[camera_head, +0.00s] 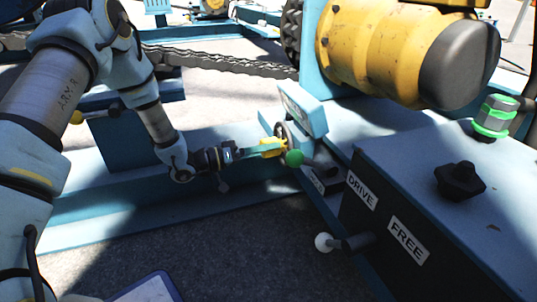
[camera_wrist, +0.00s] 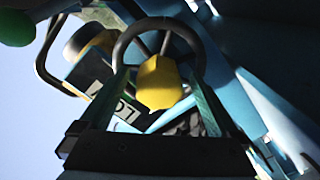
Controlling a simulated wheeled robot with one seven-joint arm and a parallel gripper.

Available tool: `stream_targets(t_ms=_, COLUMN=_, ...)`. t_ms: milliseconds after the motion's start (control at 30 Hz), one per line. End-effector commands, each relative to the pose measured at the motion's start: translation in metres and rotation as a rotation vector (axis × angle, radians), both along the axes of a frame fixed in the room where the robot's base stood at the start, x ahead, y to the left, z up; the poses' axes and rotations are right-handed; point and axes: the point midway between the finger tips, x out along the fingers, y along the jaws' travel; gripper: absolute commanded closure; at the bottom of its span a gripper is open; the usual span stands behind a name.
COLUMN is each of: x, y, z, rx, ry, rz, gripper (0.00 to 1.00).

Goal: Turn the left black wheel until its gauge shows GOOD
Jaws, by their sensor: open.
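The black wheel (camera_head: 283,131) shows partly in the head view, below a light blue box (camera_head: 303,108) on the blue frame. In the wrist view the wheel (camera_wrist: 119,48) is a dark ring with spokes, straight ahead of the fingertips. My gripper (camera_head: 265,148) reaches the wheel from the left; its fingers (camera_wrist: 157,74) are open. A yellow block (camera_wrist: 160,84) lies between the fingers in front of the wheel, and yellow also shows at the fingertips in the head view. I cannot tell whether the fingers touch the wheel. No readable gauge face shows in either view.
A green ball knob (camera_head: 293,158) sits just right of my gripper. A white-ended lever (camera_head: 325,242) stands beside the DRIVE (camera_head: 361,190) and FREE (camera_head: 408,240) labels. A black knob (camera_head: 460,181) tops the dark box. A yellow motor (camera_head: 370,50) and a chain (camera_head: 220,63) lie behind.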

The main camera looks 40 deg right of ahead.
Motion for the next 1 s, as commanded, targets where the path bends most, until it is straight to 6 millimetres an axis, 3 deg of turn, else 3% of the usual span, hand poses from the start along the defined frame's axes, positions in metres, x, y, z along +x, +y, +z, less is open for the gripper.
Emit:
stream_targets(t_ms=400, x=-0.003, y=-0.0084, z=0.0008, rx=-0.001, ry=0.001, rz=0.001, gripper=0.03)
stream_targets(t_ms=1000, x=-0.0029, y=-0.0081, z=0.0006, rx=0.0, ry=0.0, rz=0.001, gripper=0.71)
